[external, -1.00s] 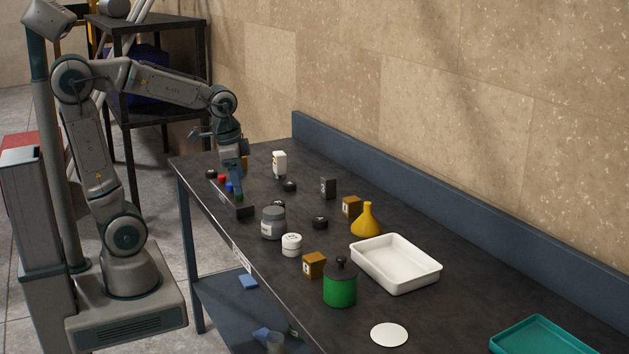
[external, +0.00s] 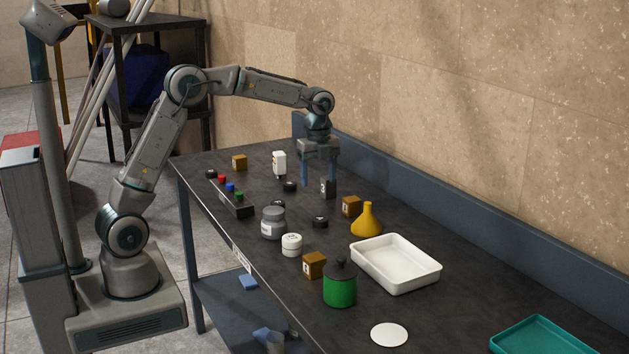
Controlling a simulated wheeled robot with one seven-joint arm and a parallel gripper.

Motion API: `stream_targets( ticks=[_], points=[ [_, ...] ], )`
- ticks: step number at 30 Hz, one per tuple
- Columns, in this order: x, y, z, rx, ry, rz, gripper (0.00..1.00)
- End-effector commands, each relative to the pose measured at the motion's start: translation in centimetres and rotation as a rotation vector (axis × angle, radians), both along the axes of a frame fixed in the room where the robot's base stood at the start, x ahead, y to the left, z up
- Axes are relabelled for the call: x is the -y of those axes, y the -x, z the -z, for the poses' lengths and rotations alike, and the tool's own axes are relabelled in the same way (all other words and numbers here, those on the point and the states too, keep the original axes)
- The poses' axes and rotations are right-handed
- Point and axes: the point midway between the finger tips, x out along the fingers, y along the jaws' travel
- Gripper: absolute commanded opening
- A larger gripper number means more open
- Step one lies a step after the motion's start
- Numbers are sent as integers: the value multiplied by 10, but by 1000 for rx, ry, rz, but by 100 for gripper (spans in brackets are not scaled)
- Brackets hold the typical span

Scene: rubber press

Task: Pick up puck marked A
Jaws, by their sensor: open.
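Several small black pucks lie on the dark table: one near the far left end (external: 211,174), one left of my gripper (external: 289,186), one partly hidden behind the grey jar (external: 278,203), and one right of that jar (external: 320,222). Their markings are too small to read, so I cannot tell which is A. My gripper (external: 319,182) points down over the back half of the table, open, with nothing visible between its fingers. A dark upright block (external: 328,189) appears close to its right finger; I cannot tell how far apart they are.
A grey jar (external: 273,224), white jar (external: 291,245), brown cube (external: 314,265), green canister (external: 340,290) and yellow flask (external: 367,220) crowd the middle. A white tray (external: 432,275) lies right. A rack with coloured buttons (external: 238,211) sits at the front left. A blue ledge (external: 460,215) runs along the back.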

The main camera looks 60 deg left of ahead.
Motion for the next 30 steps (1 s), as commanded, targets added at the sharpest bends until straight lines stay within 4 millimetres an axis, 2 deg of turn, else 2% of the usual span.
stream_targets(
  ticks=[3, 9, 17, 24, 30],
  points=[
    [0, 1, 25, -5, 0, 0, 67],
    [0, 1, 60, -3, -1, -2, 67],
    [1, -1, 79, -2, 0, -3, 67],
    [2, -5, 115, -3, 0, -3, 67],
    [2, -5, 124, 1, -1, -4, 67]
  ],
)
